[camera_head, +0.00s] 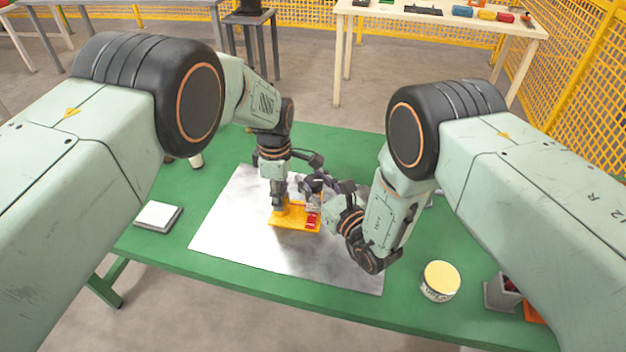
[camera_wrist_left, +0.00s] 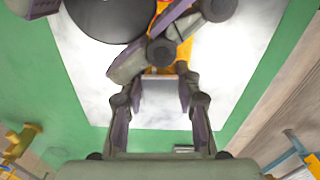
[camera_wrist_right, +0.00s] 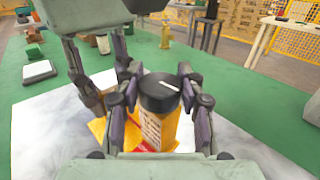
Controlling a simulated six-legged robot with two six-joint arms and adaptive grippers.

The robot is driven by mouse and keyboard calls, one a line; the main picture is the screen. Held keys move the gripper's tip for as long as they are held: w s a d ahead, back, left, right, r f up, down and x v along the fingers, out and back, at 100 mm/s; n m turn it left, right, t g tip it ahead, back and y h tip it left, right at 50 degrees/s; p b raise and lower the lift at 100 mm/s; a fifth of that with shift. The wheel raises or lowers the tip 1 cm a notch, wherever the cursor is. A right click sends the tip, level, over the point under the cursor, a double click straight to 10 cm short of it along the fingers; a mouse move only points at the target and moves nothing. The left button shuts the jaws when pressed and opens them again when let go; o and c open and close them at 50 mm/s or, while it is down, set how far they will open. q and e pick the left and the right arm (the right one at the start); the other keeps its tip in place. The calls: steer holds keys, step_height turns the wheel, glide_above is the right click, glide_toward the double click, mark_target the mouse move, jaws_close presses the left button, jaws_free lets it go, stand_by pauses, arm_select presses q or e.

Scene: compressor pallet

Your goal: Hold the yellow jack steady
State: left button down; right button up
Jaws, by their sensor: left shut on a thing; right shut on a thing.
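The yellow jack (camera_head: 287,222) lies low on the grey metal sheet, with a red patch at its right end in the head view. My left gripper (camera_head: 279,206) points down and is shut on its left part; the yellow also shows in the right wrist view (camera_wrist_right: 98,130). A yellow cylinder with a black cap and a printed label (camera_wrist_right: 157,125) stands upright between the fingers of my right gripper (camera_wrist_right: 152,108), which is shut on it. I cannot tell whether the cylinder is joined to the jack. The left fingertips' contact is partly hidden in the left wrist view.
The metal sheet (camera_head: 235,235) lies on a green table (camera_head: 350,148). A white-topped pad (camera_head: 158,215) is at the left, a cream-topped tin (camera_head: 440,281) and a grey holder (camera_head: 500,292) at the right. My two grippers are very close together. The sheet's front part is clear.

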stand_by(0.3)
steer(key=o, duration=1.2)
steer(key=v, duration=1.2)
